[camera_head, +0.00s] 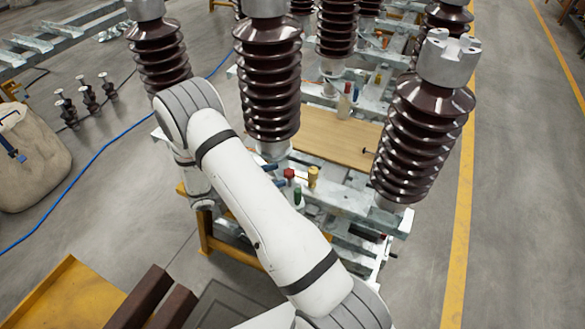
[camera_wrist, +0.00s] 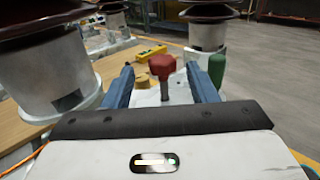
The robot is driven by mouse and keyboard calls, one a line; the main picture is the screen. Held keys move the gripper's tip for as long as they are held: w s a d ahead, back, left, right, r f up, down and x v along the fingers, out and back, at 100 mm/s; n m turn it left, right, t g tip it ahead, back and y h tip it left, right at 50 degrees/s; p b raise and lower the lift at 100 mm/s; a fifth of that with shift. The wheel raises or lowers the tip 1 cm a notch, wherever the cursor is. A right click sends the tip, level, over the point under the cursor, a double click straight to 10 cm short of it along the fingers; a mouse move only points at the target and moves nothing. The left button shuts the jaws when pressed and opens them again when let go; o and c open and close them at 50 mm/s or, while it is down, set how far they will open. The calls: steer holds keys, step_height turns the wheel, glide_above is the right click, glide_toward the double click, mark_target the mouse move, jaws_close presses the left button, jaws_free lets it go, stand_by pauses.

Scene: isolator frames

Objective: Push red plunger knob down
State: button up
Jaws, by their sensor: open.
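The red plunger knob (camera_wrist: 163,67) stands upright on a grey stem in the wrist view, between the two blue fingers of my gripper (camera_wrist: 160,70). My gripper is open, with a gap on each side of the knob and no visible contact. In the head view the red knob (camera_head: 289,174) shows just right of my white arm. A green knob (camera_wrist: 217,68) stands outside the right finger, and a yellow knob (camera_wrist: 142,82) stands low near the left finger. Both also show in the head view, green (camera_head: 297,195) and yellow (camera_head: 312,177). My arm hides most of the gripper there.
Tall brown ribbed insulators (camera_head: 268,75) stand around the knobs, with another close on the right (camera_head: 425,130). A wooden board (camera_head: 335,137) lies behind the knobs on the grey metal frame (camera_head: 345,197). Open floor lies to the right. A blue cable (camera_head: 95,160) runs across the left floor.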

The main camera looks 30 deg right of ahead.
mark_target(289, 171)
steer(key=d, duration=0.1)
steer(key=d+p, duration=0.1)
steer(key=d, duration=0.3)
steer(key=shift+s, duration=0.35)
steer(key=shift+r, duration=0.1)
jaws_close()
